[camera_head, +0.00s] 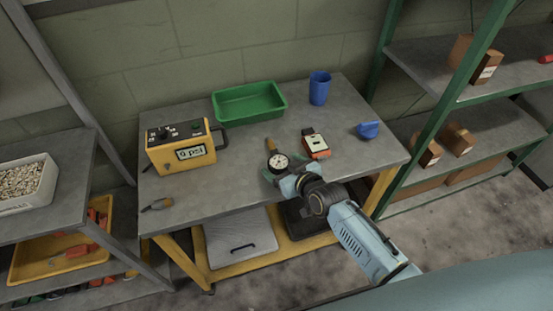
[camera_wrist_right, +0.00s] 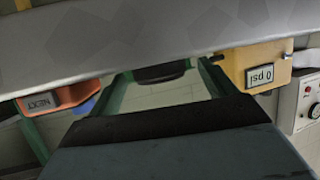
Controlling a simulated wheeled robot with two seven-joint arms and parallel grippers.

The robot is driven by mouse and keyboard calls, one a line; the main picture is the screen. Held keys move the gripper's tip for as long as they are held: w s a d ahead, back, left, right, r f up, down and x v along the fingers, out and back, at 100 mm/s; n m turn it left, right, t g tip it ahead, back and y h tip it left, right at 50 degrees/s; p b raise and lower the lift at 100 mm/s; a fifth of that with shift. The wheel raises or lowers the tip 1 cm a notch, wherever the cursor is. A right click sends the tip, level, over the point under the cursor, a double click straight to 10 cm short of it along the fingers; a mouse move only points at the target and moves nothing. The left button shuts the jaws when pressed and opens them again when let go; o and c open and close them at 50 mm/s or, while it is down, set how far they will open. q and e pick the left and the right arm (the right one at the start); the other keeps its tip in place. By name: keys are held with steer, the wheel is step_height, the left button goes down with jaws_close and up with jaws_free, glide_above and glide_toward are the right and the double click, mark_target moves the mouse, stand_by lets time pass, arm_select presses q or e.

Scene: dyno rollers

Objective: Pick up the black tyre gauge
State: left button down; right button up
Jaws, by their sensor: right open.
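The black tyre gauge (camera_head: 278,162) has a round white dial with a dark rim and a tan stem pointing to the back. It lies on the grey workbench near its front middle. In the right wrist view, where the scene appears upside down, a dark rounded part (camera_wrist_right: 160,74), seemingly the gauge, shows between the green fingers. My right gripper (camera_head: 283,169) is open at the near side of the gauge, with one finger to each side of it. Whether a finger touches it I cannot tell. My left gripper is not in view.
An orange device (camera_head: 316,144) stands close right of the gauge. A yellow "0 psi" box (camera_head: 181,147) is to the left. A green tray (camera_head: 249,115) and blue cup (camera_head: 319,88) stand behind, a blue object (camera_head: 367,130) at right. The bench's front left is mostly clear.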

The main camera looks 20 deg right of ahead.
steer(key=shift+w+f, duration=0.1)
steer(key=shift+w, duration=0.15)
steer(key=shift+c, duration=0.2)
steer(key=c, duration=1)
steer(key=shift+c, duration=0.2)
